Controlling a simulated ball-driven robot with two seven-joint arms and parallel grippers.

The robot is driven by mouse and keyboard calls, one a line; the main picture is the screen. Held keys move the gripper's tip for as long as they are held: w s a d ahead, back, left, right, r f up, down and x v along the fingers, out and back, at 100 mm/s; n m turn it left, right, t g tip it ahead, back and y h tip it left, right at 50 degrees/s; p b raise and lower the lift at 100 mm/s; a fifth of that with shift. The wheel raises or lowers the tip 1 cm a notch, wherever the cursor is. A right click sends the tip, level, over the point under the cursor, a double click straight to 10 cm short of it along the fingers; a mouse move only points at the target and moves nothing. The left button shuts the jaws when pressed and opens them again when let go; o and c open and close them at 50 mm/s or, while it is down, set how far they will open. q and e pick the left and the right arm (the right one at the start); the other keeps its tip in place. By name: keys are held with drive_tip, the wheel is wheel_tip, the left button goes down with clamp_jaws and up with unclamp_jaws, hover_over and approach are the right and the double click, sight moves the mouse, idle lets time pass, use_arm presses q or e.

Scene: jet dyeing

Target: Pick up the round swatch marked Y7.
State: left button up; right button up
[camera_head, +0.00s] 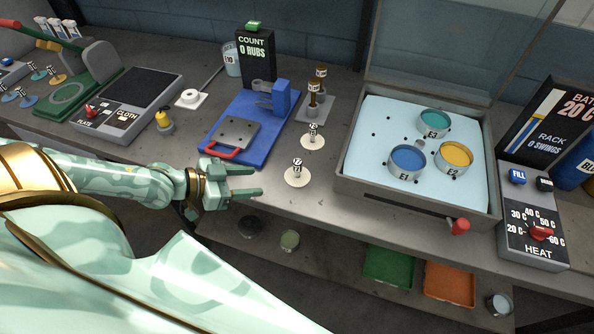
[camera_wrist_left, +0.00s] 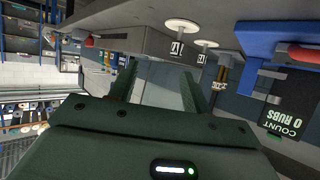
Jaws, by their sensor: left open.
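Two round cream swatches, each with a small upright tag, lie on the bench near its front edge. The nearer swatch (camera_head: 297,179) has a tag that seems to carry a 7, but the print is too small to be sure; the farther swatch (camera_head: 313,143) has a tag I cannot read. My left gripper (camera_head: 259,181) is open and empty, just left of the nearer swatch, its fingers pointing towards it without touching. In the left wrist view the nearer swatch (camera_wrist_left: 181,26) lies beyond the open fingers (camera_wrist_left: 159,70). My right gripper is not in view.
A blue rubbing device (camera_head: 250,140) with a red handle stands behind the left gripper. A grey plate (camera_head: 315,109) holds tagged posts behind the swatches. A lidded bath (camera_head: 345,185) with several coloured cups stands right. Bare bench (camera_head: 265,200) surrounds the nearer swatch.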

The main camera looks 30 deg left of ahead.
use_arm(q)
drive_tip(key=w+a, duration=0.2)
drive_tip(key=a, duration=0.1)
drive_tip(key=t+b, duration=0.1)
drive_tip(key=b, duration=0.4)
approach(298, 161)
drive_tip(key=shift+n, duration=0.4)
drive_tip(key=x, duration=0.4)
drive_tip(key=shift+s+f, duration=0.25)
drive_tip(key=shift+f, duration=0.1)
drive_tip(key=shift+w+d+f, duration=0.15)
drive_tip(key=shift+w+d, duration=0.2)
drive_tip(key=shift+w, duration=0.15)
drive_tip(key=b+x, duration=0.2)
drive_tip(key=x, duration=0.3)
drive_tip(key=shift+w+a+f, duration=0.1)
drive_tip(key=shift+f, duration=0.1)
drive_tip(key=shift+r, duration=0.1)
clamp_jaws()
